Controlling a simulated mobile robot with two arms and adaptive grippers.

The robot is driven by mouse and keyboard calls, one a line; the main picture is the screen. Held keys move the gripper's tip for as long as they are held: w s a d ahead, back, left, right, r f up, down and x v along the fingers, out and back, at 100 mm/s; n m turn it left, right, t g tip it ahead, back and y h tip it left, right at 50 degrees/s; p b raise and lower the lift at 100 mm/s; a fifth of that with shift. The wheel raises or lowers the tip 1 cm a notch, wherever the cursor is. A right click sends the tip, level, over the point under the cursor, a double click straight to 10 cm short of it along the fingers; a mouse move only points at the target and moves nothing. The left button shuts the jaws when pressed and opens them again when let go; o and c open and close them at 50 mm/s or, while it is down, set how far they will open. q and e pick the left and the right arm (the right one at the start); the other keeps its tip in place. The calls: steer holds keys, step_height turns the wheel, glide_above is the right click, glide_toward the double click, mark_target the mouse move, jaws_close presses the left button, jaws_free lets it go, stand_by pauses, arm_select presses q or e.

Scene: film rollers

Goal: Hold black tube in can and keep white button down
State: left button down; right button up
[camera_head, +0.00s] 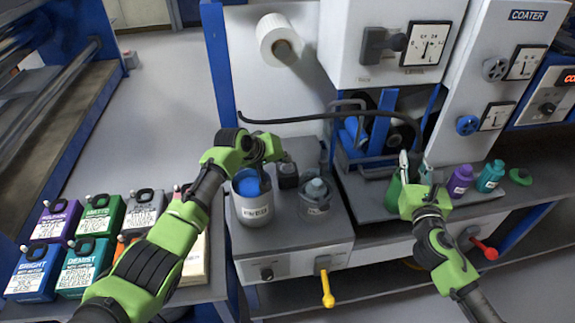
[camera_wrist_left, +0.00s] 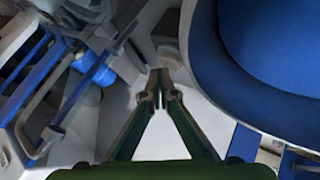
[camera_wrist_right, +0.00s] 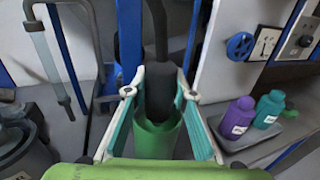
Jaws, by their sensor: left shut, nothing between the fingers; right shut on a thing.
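A black tube (camera_wrist_right: 160,90) stands upright with its thick lower end inside a green can (camera_wrist_right: 157,140). The right gripper also shows in the head view (camera_head: 413,168). My left gripper (camera_head: 272,150) is shut and empty above the left bench, beside the grey pot of blue liquid (camera_head: 252,210). Its closed tips (camera_wrist_left: 160,85) point at a pale surface. I cannot make out the white button; the tips may cover it.
A lidded grey jar (camera_head: 314,198) and a small black container (camera_head: 287,176) stand near the pot. Purple (camera_head: 460,180) and teal (camera_head: 490,176) bottles stand right of the can. Several labelled jugs (camera_head: 87,265) sit at left. A black hose (camera_head: 320,117) crosses above the bench.

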mark_target(285, 166)
arm_select(q)
steer(key=shift+f, duration=0.6)
stand_by(1.3)
steer(key=shift+r, duration=0.15)
stand_by(2.5)
steer(key=shift+r, duration=0.9)
steer(key=shift+w+r, duration=0.1)
steer(key=shift+r, duration=2.4)
steer(key=v, duration=1.2)
